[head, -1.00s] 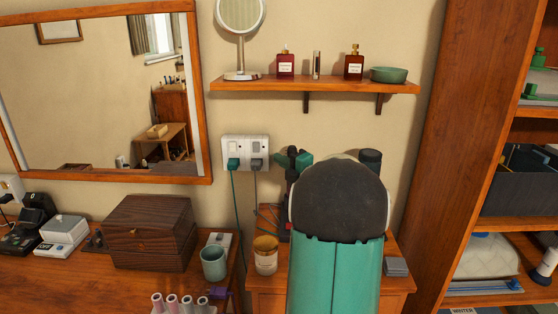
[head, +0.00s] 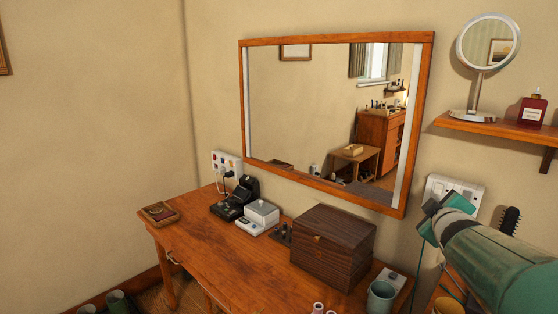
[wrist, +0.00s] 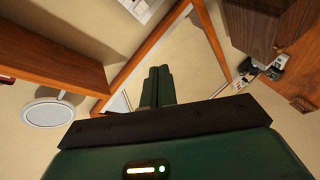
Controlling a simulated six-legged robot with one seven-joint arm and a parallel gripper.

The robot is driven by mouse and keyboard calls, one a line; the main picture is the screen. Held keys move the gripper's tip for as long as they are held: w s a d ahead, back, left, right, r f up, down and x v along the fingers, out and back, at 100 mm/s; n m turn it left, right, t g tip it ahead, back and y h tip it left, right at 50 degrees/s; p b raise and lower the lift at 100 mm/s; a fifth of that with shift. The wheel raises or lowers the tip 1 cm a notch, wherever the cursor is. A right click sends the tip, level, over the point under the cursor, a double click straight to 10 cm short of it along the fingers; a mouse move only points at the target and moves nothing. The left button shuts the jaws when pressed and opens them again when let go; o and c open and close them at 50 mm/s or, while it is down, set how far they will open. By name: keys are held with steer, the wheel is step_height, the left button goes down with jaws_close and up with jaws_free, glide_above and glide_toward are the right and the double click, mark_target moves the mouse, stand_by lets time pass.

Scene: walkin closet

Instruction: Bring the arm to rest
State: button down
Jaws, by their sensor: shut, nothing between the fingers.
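My gripper (wrist: 157,85) shows in the wrist view as two dark green fingers lying side by side with no gap and nothing between them. It points towards the wall and the framed mirror behind it. In the head view my green arm reaches in from the right edge and ends in front of the wall socket (head: 458,190), below the shelf. I cannot tell from the head view whether it touches anything.
A shelf (head: 490,128) with a round mirror (head: 487,45) and a red bottle (head: 532,108) is above my arm. A framed mirror (head: 330,120) hangs behind.

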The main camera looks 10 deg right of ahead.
steer(key=s+a+f+m+g+y, duration=0.2)
steer(key=s+a+f, duration=0.2)
steer(key=s+a, duration=0.3)
steer(key=s+a+f+m+g+y, duration=0.2)
steer(key=s+a, duration=0.5)
steer(key=a, duration=0.5)
steer(key=s+a+f+m+g+y, duration=0.2)
steer(key=s+a+f+g, duration=0.2)
steer(key=s+a, duration=0.3)
steer(key=a+f, duration=0.1)
steer(key=a, duration=0.2)
steer(key=shift+s+f+y, duration=0.15)
steer(key=shift+f+y, duration=0.25)
steer(key=shift+d, duration=0.2)
